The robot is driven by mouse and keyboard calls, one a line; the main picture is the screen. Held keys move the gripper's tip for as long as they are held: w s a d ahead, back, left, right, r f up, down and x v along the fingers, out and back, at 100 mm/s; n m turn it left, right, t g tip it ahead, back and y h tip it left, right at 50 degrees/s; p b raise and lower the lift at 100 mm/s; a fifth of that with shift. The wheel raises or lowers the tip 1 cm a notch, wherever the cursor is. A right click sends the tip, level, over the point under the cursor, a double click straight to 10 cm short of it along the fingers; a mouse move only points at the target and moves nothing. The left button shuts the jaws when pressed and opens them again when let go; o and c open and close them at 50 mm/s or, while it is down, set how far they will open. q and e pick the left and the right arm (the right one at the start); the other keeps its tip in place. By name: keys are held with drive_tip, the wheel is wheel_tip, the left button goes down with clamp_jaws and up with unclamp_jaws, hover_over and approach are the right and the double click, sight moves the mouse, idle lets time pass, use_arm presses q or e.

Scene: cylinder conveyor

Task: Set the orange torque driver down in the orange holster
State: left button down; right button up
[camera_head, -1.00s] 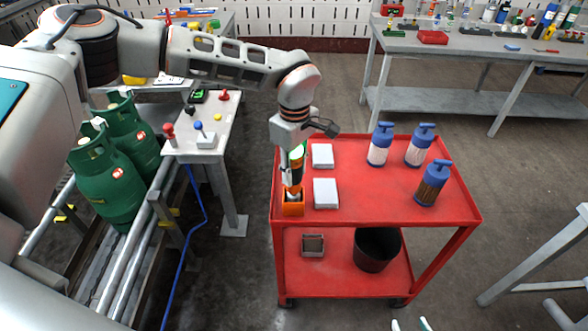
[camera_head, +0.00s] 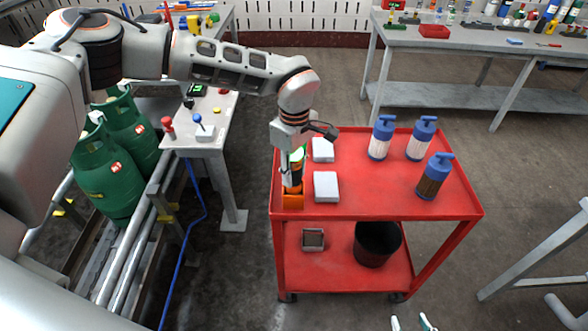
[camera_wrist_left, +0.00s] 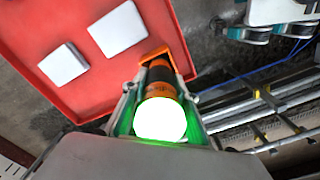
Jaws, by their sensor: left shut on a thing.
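The orange torque driver (camera_head: 296,174) is upright at the left edge of the red cart's top, with a dark and orange body. In the left wrist view the driver (camera_wrist_left: 160,92) shows a bright glowing end towards me. My left gripper (camera_head: 291,170) is shut on it, one finger on each side. The orange holster (camera_head: 293,201) is directly below; in the left wrist view the holster (camera_wrist_left: 156,54) shows around the driver's far end. The driver's tip is hidden, so its depth is unclear. My right gripper (camera_head: 412,323) is at the bottom edge, fingertips apart and empty.
The red cart (camera_head: 370,205) carries two white boxes (camera_head: 326,186) right beside the holster and several blue-topped pump bottles (camera_head: 435,175) further right. A table with joystick-like controls (camera_head: 203,133) and green gas cylinders (camera_head: 105,180) stand left of the cart.

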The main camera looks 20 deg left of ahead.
use_arm(q)
drive_tip(key=shift+r, duration=0.1)
drive_tip(key=c, duration=1.5)
unclamp_jaws()
